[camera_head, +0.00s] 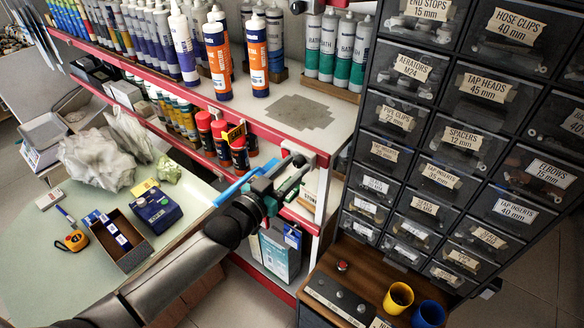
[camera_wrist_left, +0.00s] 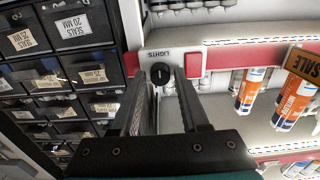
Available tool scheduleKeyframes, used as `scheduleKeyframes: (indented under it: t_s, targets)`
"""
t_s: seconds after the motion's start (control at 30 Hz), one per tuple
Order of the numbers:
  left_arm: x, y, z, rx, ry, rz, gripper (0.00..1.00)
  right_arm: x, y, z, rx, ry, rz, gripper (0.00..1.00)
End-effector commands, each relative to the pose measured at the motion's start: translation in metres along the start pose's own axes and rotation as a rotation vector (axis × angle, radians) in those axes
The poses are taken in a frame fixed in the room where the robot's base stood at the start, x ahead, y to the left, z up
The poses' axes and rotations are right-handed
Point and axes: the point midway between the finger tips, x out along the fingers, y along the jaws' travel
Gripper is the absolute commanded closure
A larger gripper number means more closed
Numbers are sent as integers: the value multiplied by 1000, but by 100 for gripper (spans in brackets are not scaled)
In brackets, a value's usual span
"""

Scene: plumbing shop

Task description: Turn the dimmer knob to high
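The dimmer knob (camera_wrist_left: 160,73) is small, round and black. It sits on a white plate (camera_wrist_left: 160,54) marked LIGHTS on the shelf's edge in the left wrist view. A red switch (camera_wrist_left: 194,63) is beside it. In the head view the plate (camera_head: 301,148) shows at the shelf's right end, and the knob is hidden or too small to make out. My left gripper (camera_head: 293,176) is in front of the plate, open. In the wrist view its two fingers stand on either side of the knob, with a gap to each. I cannot tell the knob's setting. My right gripper is out of view.
A drawer cabinet (camera_head: 445,125) stands close to the right of the plate. Sealant tubes (camera_head: 217,55) stand on the shelf above, and spray cans (camera_head: 222,140) below. A green-topped table (camera_head: 40,235) is at left. Yellow and blue cups (camera_head: 398,297) stand on the low cabinet.

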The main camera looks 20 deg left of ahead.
Motion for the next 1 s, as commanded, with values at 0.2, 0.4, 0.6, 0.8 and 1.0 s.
scheduleKeyframes:
  t_s: [0.2,0.4,0.6,0.8,1.0]
  targets:
    - [0,0,0,0,0,0,79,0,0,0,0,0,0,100]
    - [0,0,0,0,1,0,100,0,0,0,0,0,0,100]
    - [0,0,0,1,1,0,100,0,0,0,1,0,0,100]
    - [0,0,-1,-50,1,0,100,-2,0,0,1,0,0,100]
    - [0,0,0,-92,1,0,100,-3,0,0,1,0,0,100]
